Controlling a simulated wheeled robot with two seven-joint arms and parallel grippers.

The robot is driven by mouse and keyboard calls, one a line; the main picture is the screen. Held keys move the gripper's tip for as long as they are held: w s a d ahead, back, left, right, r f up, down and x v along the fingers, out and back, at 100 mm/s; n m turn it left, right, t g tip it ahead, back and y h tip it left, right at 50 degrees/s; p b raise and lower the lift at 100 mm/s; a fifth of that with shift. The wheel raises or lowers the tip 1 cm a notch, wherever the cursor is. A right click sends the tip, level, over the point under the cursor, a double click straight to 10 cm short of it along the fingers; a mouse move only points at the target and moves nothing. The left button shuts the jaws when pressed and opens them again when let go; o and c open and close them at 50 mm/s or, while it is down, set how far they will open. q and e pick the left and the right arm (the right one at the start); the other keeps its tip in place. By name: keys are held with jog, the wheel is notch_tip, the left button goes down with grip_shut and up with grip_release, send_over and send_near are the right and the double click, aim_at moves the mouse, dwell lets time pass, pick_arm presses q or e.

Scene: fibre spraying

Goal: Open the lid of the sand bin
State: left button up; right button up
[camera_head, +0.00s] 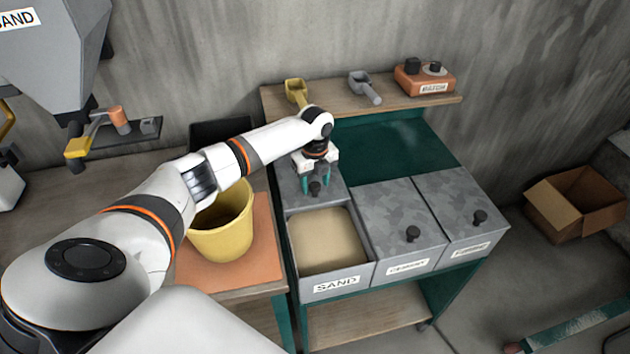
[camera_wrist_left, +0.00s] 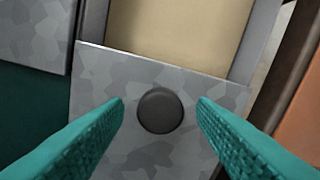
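The sand bin (camera_head: 354,272) has a "SAND" label on its front, and its front part is uncovered, showing pale sand (camera_head: 326,240). Its grey lid (camera_head: 293,190) lies toward the back, behind the opening. The lid's black knob (camera_head: 315,189) shows in the left wrist view (camera_wrist_left: 160,111) between the two teal fingers. My left gripper (camera_head: 316,183) is over the lid, fingers pointing down. In the left wrist view its fingers (camera_wrist_left: 160,108) are spread with a gap on both sides of the knob. My right gripper is not in view.
Two closed bins with grey lids (camera_head: 398,215) (camera_head: 460,205) and black knobs stand right of the sand bin. A shelf (camera_head: 385,101) behind holds a yellow scoop (camera_head: 296,92), a grey scoop (camera_head: 364,86) and an orange device (camera_head: 425,79). A yellow bucket (camera_head: 226,228) stands left.

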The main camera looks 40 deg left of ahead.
pick_arm(q)
jog(key=shift+r, duration=0.2)
notch_tip(320, 180, up, 12)
jog(key=b, duration=0.1)
jog(key=shift+f+b, duration=0.2)
jog(key=shift+b, duration=0.2)
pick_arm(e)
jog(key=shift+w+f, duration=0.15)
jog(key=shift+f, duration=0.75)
pick_arm(q)
jog(key=shift+f, duration=0.1)
